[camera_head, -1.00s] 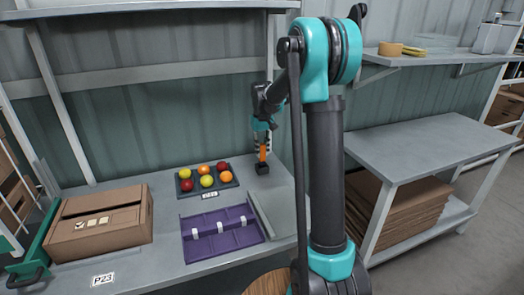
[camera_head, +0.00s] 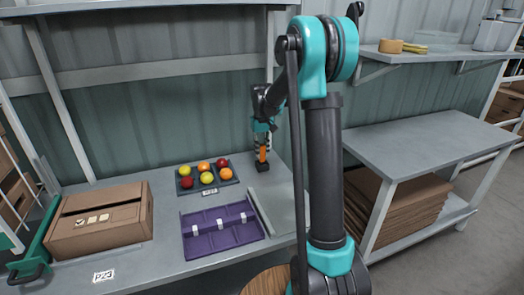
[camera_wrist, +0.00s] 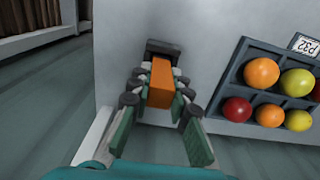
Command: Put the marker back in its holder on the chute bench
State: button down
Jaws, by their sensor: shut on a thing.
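The orange marker (camera_head: 263,154) is upright at the back right of the chute bench, and its orange body also shows in the wrist view (camera_wrist: 161,84). The small black holder (camera_head: 262,167) is directly below it on the bench top, and its dark block shows in the wrist view (camera_wrist: 160,47). My gripper (camera_head: 263,141) is shut on the marker from above; its fingers flank the orange body in the wrist view (camera_wrist: 158,92). The marker's lower end meets or overlaps the holder in both views. I cannot tell how deep it sits.
A purple divided tray (camera_head: 222,241) is in front. A cardboard box (camera_head: 100,235) stands at the left. Bare bench (camera_head: 285,185) lies right of the holder.

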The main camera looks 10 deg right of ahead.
jog(key=shift+f, duration=0.85)
jog(key=c, duration=1.3)
grip_release()
jog(key=shift+c, duration=0.2)
jog(key=c, duration=0.3)
jog(key=shift+c, duration=0.2)
jog(key=shift+r, duration=3.55)
jog(key=shift+s, duration=0.15)
